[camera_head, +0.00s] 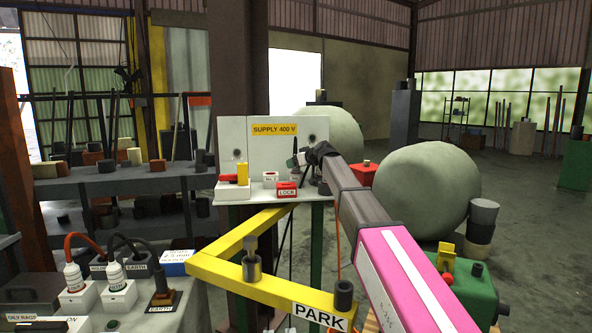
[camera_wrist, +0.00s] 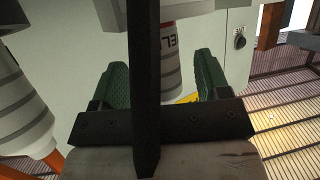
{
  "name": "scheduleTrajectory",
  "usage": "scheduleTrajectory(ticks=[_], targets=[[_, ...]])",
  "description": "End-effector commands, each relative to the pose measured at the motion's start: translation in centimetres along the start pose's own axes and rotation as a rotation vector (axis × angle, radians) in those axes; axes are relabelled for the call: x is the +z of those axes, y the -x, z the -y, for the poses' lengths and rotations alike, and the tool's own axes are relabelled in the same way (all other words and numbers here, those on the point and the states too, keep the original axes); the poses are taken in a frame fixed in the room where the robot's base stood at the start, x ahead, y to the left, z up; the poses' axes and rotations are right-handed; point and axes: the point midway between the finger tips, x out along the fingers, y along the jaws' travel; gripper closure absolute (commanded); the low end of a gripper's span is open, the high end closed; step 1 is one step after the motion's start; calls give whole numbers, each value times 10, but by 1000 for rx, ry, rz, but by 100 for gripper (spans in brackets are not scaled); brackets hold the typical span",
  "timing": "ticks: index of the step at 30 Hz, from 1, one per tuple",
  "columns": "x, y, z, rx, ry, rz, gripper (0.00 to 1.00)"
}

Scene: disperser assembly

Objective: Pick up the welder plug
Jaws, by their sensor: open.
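In the wrist view a pale grey cylindrical plug (camera_wrist: 172,65) has a red band and partly hidden lettering, which looks like the welder plug. It lies between the two green fingers of my gripper (camera_wrist: 161,66), with gaps on both sides. A dark bar in front hides its left part and some of the lettering. My gripper is open and holds nothing. In the head view my gripper (camera_head: 300,160) is over the small table in front of the SUPPLY 400 V panel (camera_head: 232,135). I cannot make out the plug there.
Another white plug (camera_wrist: 22,110) with grey bands stands at the left of the wrist view. The small table (camera_head: 318,205) carries a red LOCK box (camera_head: 287,190) and a yellow piece (camera_head: 243,173). A yellow PARK frame (camera_head: 225,272) is in front. Two white plugs stand at lower left.

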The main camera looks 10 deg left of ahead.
Motion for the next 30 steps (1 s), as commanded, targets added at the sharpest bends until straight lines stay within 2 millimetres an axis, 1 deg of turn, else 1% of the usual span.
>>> scheduleTrajectory(ticks=[1,2,8,11,12,14,23,26,30], targets=[[0,-6,0,0,0,0,31],[0,-7,0,0,0,0,31],[0,-6,0,0,0,0,31],[0,-6,0,0,0,0,60],[0,-6,0,0,0,0,73],[0,-6,0,0,0,0,91],[-1,-6,0,0,0,-1,91],[-4,-5,0,0,0,-1,90],[-14,-1,0,0,1,-1,90]])
